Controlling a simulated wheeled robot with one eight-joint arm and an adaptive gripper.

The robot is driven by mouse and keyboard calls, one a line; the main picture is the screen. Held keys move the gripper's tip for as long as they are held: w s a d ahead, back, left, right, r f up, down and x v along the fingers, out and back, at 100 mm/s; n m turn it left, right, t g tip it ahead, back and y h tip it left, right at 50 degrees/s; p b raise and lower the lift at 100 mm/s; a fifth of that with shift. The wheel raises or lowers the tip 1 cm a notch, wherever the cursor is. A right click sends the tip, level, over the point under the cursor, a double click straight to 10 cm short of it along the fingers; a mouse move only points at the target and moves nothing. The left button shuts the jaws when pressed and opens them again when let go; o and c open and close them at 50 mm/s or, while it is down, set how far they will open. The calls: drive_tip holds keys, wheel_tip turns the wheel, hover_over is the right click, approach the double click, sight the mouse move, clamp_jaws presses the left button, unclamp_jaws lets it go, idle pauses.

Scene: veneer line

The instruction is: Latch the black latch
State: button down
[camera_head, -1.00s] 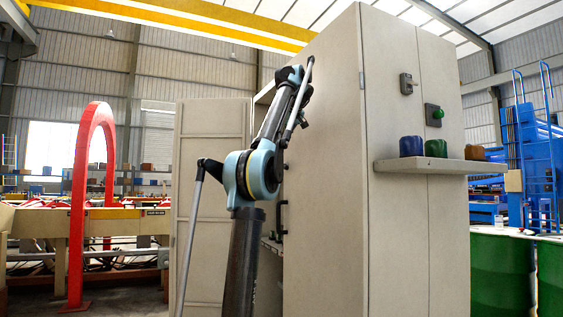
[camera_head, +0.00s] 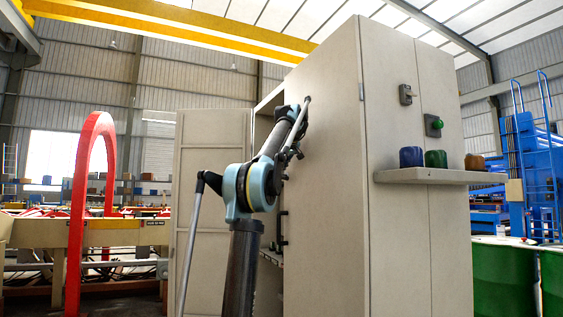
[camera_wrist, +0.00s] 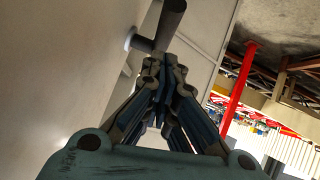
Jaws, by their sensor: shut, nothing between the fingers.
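A dark cylindrical handle (camera_wrist: 170,22) stands out from a pale panel in the wrist view; it may be the black latch, but I cannot tell. My gripper (camera_wrist: 163,64) is shut and empty, its fingertips just below the handle in the picture. I cannot tell whether they touch it. In the head view, a black handle (camera_head: 281,228) shows in the cabinet's open left side, partly behind my arm. A small dark latch-like fitting (camera_head: 406,91) sits on the cabinet front. My gripper's fingers are not clearly visible in the head view.
The tall beige cabinet (camera_head: 325,200) has an open door (camera_head: 212,135) on its left. Green drums (camera_head: 503,280) stand at right, a red arch (camera_head: 77,210) at left.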

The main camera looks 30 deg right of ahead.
drive_tip(key=shift+w+d+f, duration=0.1)
drive_tip(key=shift+d+f, duration=0.05)
drive_tip(key=shift+f, duration=0.35)
drive_tip(key=shift+w+d+f, duration=0.1)
drive_tip(key=shift+f, duration=0.4)
drive_tip(key=shift+a, duration=0.15)
